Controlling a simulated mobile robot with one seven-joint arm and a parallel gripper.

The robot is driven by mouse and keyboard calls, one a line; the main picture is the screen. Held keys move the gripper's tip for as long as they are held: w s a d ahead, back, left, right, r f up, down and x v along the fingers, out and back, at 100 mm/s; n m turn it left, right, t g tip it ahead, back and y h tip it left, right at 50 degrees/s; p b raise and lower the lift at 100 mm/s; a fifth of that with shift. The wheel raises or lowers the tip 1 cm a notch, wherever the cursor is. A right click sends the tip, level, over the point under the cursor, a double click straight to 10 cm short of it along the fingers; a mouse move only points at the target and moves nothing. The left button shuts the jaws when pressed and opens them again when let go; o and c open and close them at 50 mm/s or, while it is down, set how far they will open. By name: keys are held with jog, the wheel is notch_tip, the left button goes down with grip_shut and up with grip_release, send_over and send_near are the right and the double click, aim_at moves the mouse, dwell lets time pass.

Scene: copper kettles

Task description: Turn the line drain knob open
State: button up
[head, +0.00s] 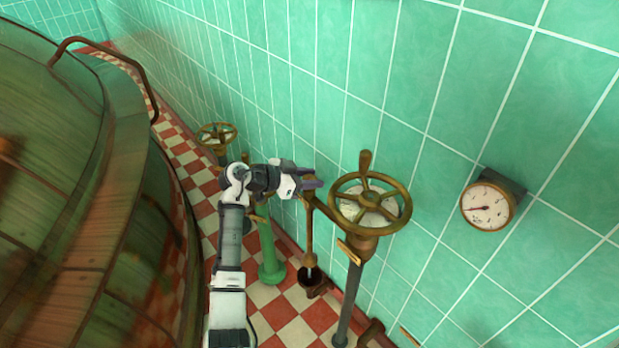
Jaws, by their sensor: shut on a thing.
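My gripper (313,184) is at the middle of the head view, reaching right toward the tiled wall. Its dark fingers are closed at the top of a thin brass drain pipe (309,235). The line drain knob is mostly hidden by the fingers; a bit of brass shows just below them. The gripper appears shut on this knob. How far the knob is turned cannot be seen. The pipe runs down to a small dark cup (313,279) near the floor.
A large brass handwheel (369,203) on a post stands close to the right of my gripper. A smaller handwheel (216,134) and a green pillar (268,250) stand left. A gauge (487,207) is on the wall. A big copper kettle (75,190) fills the left.

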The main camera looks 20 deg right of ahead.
jog(key=n+t+y, duration=0.1)
jog(key=n+t, duration=0.3)
jog(key=shift+s+d+t, duration=0.1)
jog(key=shift+t, duration=0.2)
jog(key=n+t+y, duration=0.1)
jog(key=n+t+y+p, duration=0.1)
jog(key=shift+r+n+t+p, duration=0.2)
jog(key=shift+n+t+p, duration=0.1)
jog(key=shift+n+t, duration=0.1)
jog(key=n+t+y+p, duration=0.2)
jog(key=n+p, duration=0.1)
jog(key=shift+y, duration=0.3)
jog(key=shift+n+t+y+p, duration=0.7)
jog(key=shift+n+y+p, duration=0.05)
jog(key=shift+n+y, duration=0.15)
jog(key=shift+f, duration=0.1)
jog(key=o, duration=1)
